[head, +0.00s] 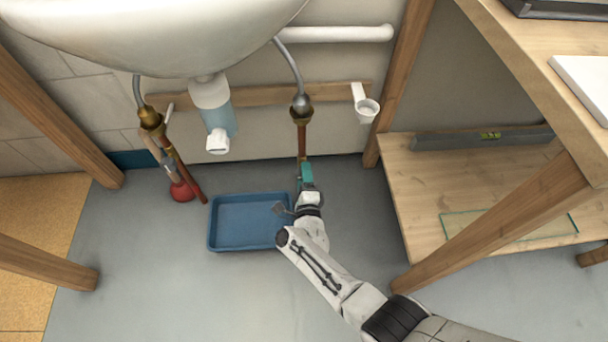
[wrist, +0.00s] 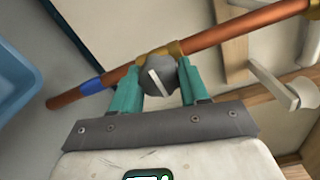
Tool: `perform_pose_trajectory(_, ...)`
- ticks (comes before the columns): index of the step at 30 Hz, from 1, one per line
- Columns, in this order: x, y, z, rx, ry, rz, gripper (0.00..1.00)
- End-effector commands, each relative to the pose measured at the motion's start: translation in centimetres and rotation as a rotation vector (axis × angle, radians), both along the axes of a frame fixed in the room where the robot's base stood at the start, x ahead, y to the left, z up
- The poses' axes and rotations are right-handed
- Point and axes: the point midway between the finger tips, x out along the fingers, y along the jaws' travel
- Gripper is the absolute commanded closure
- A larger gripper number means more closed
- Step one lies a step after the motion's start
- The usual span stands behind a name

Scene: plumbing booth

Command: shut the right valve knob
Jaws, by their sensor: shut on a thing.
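The right valve knob (wrist: 160,79) is grey with a pale bar on its face, and sits on a brass fitting on the copper pipe (wrist: 225,35). The bar lies roughly across the pipe. My gripper (wrist: 160,84) has its two teal fingers shut on the knob, one on each side. In the head view my gripper (head: 306,172) is at the lower part of the right copper pipe (head: 302,142) under the sink, and hides the knob there. A blue band (wrist: 91,85) is on the pipe beside the left finger.
A blue tray (head: 246,222) lies on the floor left of my gripper. The left pipe (head: 170,150) has a red plunger-like cup (head: 182,191) by its foot. The sink (head: 150,35) hangs above. A wooden shelf (head: 410,190) and post bound the right side.

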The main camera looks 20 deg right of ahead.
Motion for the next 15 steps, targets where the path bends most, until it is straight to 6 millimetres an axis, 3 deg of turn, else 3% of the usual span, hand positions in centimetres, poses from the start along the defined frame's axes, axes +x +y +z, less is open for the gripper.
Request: perform_pose_trajectory(15, -0.15, -0.35, -0.22, 0.04, -0.01, -0.008, 0.86)
